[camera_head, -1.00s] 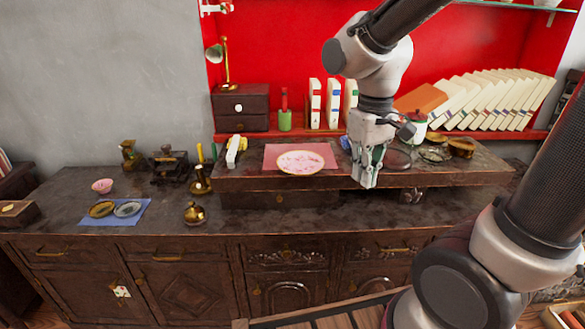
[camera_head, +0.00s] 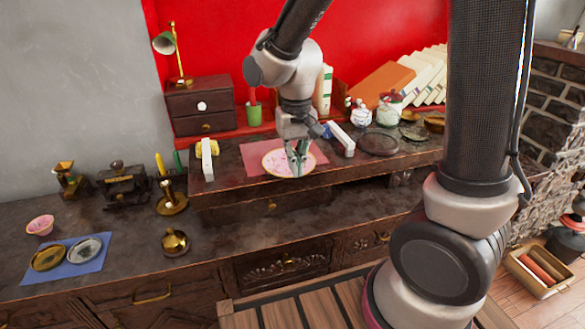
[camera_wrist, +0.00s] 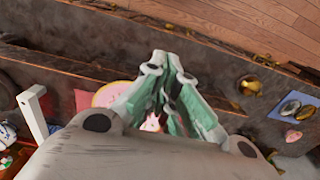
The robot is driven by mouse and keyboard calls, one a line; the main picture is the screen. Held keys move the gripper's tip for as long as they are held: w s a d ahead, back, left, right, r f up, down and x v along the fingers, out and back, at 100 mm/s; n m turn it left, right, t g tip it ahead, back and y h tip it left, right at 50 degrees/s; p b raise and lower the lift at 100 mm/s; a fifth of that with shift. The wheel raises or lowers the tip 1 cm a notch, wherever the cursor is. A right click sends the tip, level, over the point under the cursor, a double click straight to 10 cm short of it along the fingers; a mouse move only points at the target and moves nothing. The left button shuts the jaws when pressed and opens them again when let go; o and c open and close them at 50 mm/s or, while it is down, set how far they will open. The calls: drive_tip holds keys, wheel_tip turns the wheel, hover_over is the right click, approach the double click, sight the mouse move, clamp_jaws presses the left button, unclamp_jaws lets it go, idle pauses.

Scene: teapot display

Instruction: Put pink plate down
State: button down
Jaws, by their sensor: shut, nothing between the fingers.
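The pink plate (camera_head: 273,161) with a pale yellow rim lies on a pink mat (camera_head: 315,151) on the raised dark shelf. My gripper (camera_head: 297,173) is shut and empty, pointing down. In the head view its fingers cover the plate's right part; I cannot tell whether they touch it. In the wrist view the closed fingertips (camera_wrist: 168,58) show in the middle. Part of the plate (camera_wrist: 107,94) shows there to the left of the fingers, and the rest is hidden behind them.
White upright blocks (camera_head: 207,160) stand on the shelf either side of the mat. Dark round dishes (camera_head: 379,143) and jars (camera_head: 390,108) are to the right. A brass bell-like pot (camera_head: 175,242) and a blue mat (camera_head: 83,257) with small dishes lie on the lower counter.

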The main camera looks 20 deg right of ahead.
sight(283, 168)
drive_tip(key=w+f, duration=0.4)
drive_tip(key=f, duration=0.4)
drive_tip(key=shift+f, duration=0.35)
drive_tip(key=shift+w, duration=0.1)
drive_tip(key=w, duration=0.9)
